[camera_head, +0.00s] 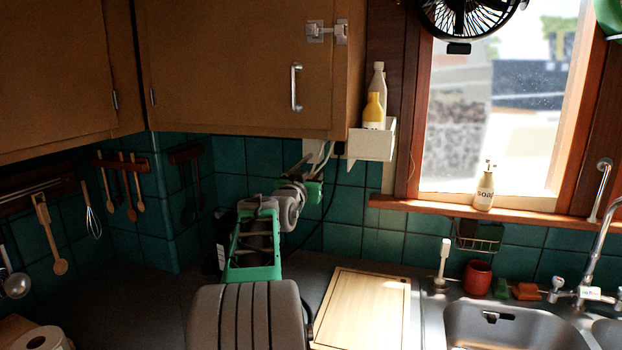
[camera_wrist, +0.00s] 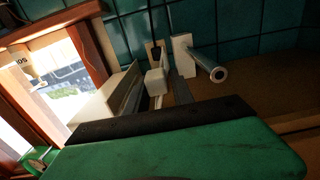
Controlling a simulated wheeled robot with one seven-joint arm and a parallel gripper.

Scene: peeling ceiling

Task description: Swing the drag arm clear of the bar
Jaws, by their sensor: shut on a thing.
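My gripper (camera_head: 314,188), green and pale, reaches to the tiled wall under the upper cabinet, beside a white fitting (camera_head: 312,150) with cables. In the wrist view my gripper (camera_wrist: 157,94) closes around a small pale block (camera_wrist: 156,80); the contact is dark and partly hidden. A white block with a round metal-ended tube (camera_wrist: 217,73) stands just right of it. A metal latch (camera_head: 328,31) spans the cabinet door and its frame, well above my gripper. I cannot tell which piece is the drag arm or the bar.
The cabinet (camera_head: 240,65) overhangs my arm, with a door handle (camera_head: 295,87). A white shelf box (camera_head: 372,143) with bottles hangs right of my gripper, near the window. A cutting board (camera_head: 365,310) lies on the counter below, left of the sink (camera_head: 490,325).

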